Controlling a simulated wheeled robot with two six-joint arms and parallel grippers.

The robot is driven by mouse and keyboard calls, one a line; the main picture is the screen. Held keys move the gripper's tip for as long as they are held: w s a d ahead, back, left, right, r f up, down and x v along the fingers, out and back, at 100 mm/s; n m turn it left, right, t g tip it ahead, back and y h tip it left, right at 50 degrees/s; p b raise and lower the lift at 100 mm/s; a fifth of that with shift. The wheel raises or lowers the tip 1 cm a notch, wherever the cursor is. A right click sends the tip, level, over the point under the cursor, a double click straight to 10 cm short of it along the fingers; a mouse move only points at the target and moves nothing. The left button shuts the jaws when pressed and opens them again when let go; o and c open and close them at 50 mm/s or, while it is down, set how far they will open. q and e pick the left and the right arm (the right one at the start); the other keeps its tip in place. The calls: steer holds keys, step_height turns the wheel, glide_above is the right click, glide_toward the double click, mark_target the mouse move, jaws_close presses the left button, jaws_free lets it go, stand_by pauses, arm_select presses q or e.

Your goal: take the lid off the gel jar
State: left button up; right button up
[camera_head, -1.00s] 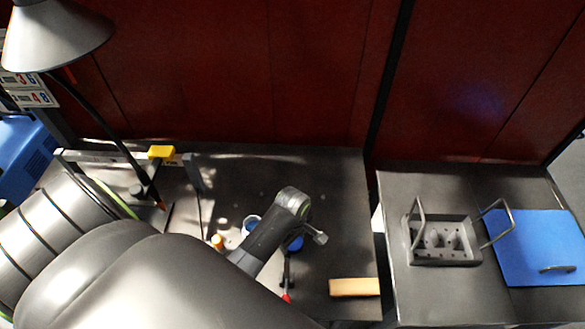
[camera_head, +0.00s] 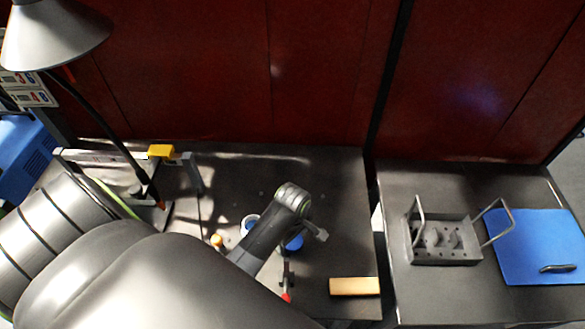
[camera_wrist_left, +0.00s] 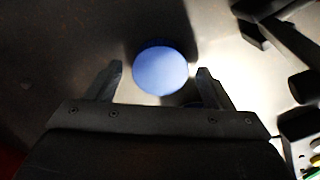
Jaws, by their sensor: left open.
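The gel jar's round blue lid (camera_wrist_left: 160,68) shows from above in the left wrist view, with the jar body hidden beneath it. In the head view the blue lid (camera_head: 294,243) is partly covered by my left wrist. My left gripper (camera_wrist_left: 160,72) is open, with one finger on each side of the lid in the picture and a gap on both sides. I cannot tell how far the fingertips are above it. In the head view the left gripper (camera_head: 315,233) is mostly hidden by its own wrist. My right gripper is not in view.
A white-rimmed round container (camera_head: 250,221) and an orange-topped item (camera_head: 217,240) stand left of my wrist. A red-tipped tool (camera_head: 287,290) and a tan block (camera_head: 354,287) lie in front. A grey handled carrier (camera_head: 440,255) and blue mat (camera_head: 540,240) occupy the right bench.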

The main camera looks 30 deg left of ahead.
arm_select(q)
step_height(320, 180, up, 11)
stand_by(0.3)
steer(key=shift+f, duration=0.1)
